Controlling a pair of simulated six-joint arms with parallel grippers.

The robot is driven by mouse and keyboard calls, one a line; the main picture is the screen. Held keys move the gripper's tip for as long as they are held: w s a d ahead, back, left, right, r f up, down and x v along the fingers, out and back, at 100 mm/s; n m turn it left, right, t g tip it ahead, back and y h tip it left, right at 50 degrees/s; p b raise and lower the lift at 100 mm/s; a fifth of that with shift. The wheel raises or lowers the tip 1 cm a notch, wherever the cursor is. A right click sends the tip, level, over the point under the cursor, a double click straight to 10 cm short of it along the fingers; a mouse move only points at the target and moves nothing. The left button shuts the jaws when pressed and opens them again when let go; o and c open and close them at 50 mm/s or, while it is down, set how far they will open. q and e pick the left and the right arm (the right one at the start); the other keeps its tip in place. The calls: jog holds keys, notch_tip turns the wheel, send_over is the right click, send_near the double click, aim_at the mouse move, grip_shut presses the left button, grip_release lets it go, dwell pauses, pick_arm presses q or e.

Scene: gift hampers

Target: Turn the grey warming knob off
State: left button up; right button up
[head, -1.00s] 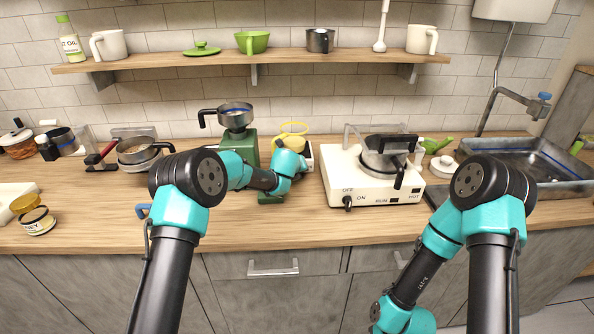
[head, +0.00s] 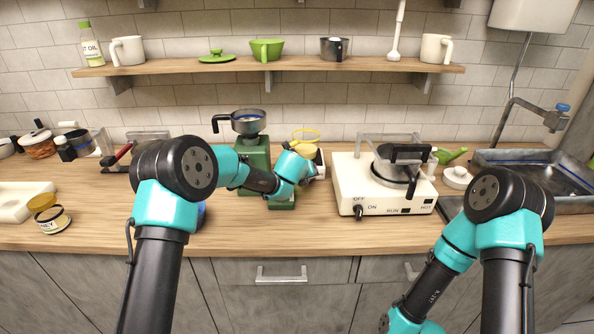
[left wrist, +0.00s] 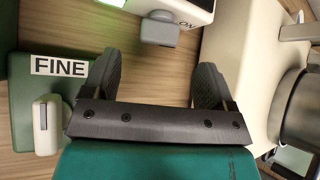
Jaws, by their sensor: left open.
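In the left wrist view a grey knob (left wrist: 160,29) sits on the front of a white unit (left wrist: 192,8) marked "ON". My left gripper (left wrist: 154,82) is open and empty, its two dark fingers pointing towards the unit, with the knob ahead of the gap between them and apart from both. In the head view my left gripper (head: 317,165) is between the green grinder (head: 254,155) and the white hot plate (head: 345,180); it hides most of the white unit, and the grey knob cannot be seen there. My right gripper is out of view below the counter edge.
The grinder's "FINE" label (left wrist: 58,66) and pale lever (left wrist: 46,125) are close on the left in the wrist view. The hot plate with a pot (head: 400,165) stands close on the right and has its own black knob (head: 359,211). The front counter (head: 290,232) is clear.

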pick_arm(q)
jog(key=v, duration=1.1)
jog(key=shift+r, duration=0.1)
